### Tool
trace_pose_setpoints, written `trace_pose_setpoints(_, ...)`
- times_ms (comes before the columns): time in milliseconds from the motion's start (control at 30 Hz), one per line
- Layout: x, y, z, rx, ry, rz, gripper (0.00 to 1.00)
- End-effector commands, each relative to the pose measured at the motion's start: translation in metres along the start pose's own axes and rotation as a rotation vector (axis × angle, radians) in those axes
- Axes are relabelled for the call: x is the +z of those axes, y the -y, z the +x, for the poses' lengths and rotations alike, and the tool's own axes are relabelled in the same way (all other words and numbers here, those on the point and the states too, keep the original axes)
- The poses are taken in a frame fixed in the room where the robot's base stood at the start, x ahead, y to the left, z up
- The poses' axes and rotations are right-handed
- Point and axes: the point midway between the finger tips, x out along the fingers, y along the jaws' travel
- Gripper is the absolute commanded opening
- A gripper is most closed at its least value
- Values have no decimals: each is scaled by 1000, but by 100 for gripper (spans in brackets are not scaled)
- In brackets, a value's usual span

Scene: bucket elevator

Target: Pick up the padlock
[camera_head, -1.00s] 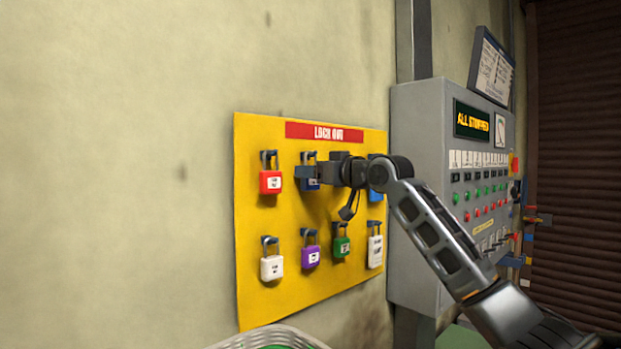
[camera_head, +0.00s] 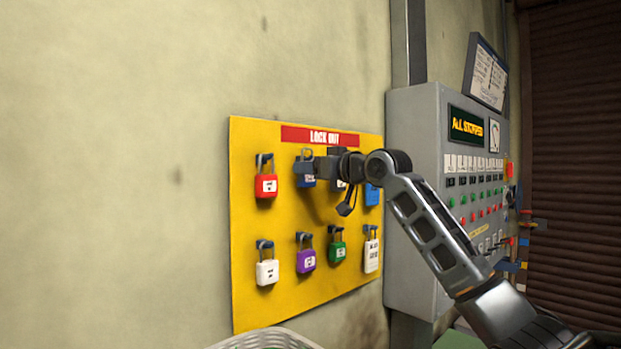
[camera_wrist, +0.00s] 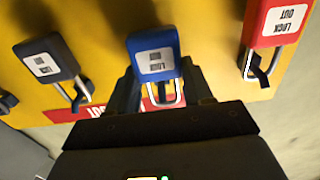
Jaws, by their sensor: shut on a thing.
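The blue padlock (camera_wrist: 153,58) with a white label is between my gripper's two dark fingers in the wrist view. Its metal shackle points down in that picture, towards my wrist. In the head view my gripper (camera_head: 305,165) is at the upper row of the yellow lockout board, shut around the upper part of the blue padlock (camera_head: 308,182). The padlock is close to the board. I cannot tell whether its shackle is still on its hook, since my fingers hide that part.
The yellow board (camera_head: 246,225) carries several other padlocks. The red padlock (camera_head: 266,186) hangs just left, and a dark padlock (camera_wrist: 46,64) hangs on the other side. A grey control cabinet (camera_head: 418,200) stands right of the board. A white basket rim (camera_head: 268,338) shows below.

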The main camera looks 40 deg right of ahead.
Motion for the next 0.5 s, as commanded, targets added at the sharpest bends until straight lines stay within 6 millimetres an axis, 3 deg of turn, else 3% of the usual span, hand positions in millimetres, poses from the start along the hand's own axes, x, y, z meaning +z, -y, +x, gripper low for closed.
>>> trace_pose_setpoints(500, 4, -2, -130, 5, -3, 1, 17)
